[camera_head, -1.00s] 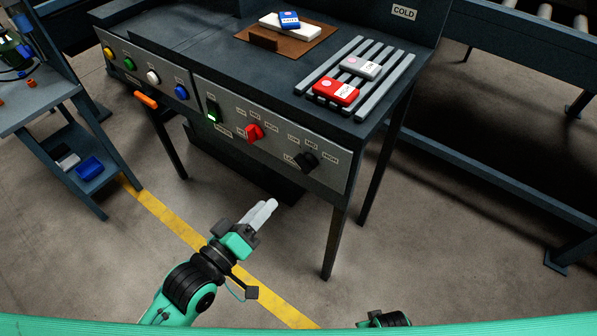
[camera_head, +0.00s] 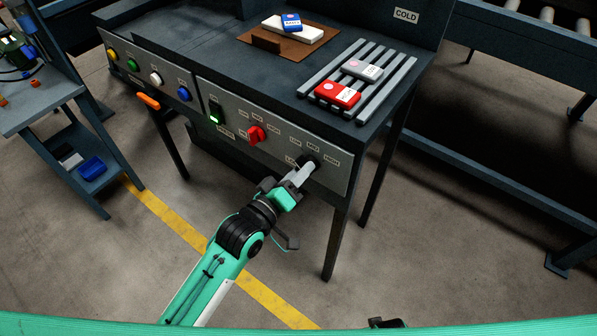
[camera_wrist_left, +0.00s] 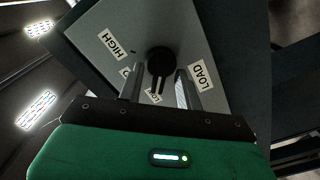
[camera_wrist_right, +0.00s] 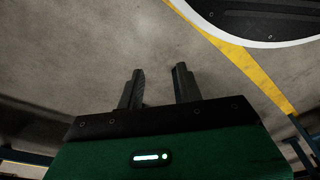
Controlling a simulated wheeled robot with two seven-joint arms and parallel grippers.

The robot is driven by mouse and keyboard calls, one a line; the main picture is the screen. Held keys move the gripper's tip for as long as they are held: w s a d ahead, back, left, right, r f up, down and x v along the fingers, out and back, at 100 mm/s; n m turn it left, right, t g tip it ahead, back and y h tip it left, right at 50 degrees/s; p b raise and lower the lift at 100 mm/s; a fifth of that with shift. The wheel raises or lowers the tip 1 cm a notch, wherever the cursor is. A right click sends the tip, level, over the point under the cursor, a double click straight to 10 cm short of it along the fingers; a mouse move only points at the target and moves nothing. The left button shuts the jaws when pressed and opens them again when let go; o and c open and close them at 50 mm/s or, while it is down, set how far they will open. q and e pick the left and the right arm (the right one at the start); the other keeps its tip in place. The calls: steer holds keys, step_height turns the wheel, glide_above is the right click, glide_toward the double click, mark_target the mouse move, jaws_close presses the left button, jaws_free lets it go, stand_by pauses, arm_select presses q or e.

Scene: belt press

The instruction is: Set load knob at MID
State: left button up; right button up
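The load knob is black and round with a raised grip bar; it shows in the left wrist view (camera_wrist_left: 160,62) and partly in the head view (camera_head: 311,160). Its bar extends toward the partly hidden label at bottom centre, which seems to be LOW. The HIGH label (camera_wrist_left: 114,42) is left of it, the LOAD label (camera_wrist_left: 200,76) right. The MID label (camera_head: 313,147) shows in the head view. My left gripper (camera_head: 302,174) is open at the knob, one finger each side of the bar; contact is unclear. My right gripper (camera_wrist_right: 159,88) is open and empty above the floor.
A red knob (camera_head: 257,135) and a green-lit switch (camera_head: 215,113) sit left on the same panel. Colour buttons, including a blue one (camera_head: 184,93), are farther left. A rack (camera_head: 388,90) on the press top holds a red and a grey block.

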steer(key=shift+w, duration=0.1)
arm_select(q)
jaws_close()
arm_select(e)
steer(key=shift+w+r, duration=0.2)
steer(key=shift+w, duration=0.1)
arm_select(q)
steer(key=shift+s+d+r+m+p, duration=0.1)
steer(key=shift+r+m+p, duration=0.05)
steer(key=shift+m+p, duration=4.25)
arm_select(e)
steer(key=s+d+f+b, duration=0.1)
steer(key=s+d+f, duration=0.2)
steer(key=s+f, duration=0.6)
steer(key=shift+s+d+g, duration=0.3)
steer(key=shift+s+d, duration=0.1)
steer(key=shift+s, duration=1.8)
arm_select(q)
steer(key=shift+m, duration=0.6)
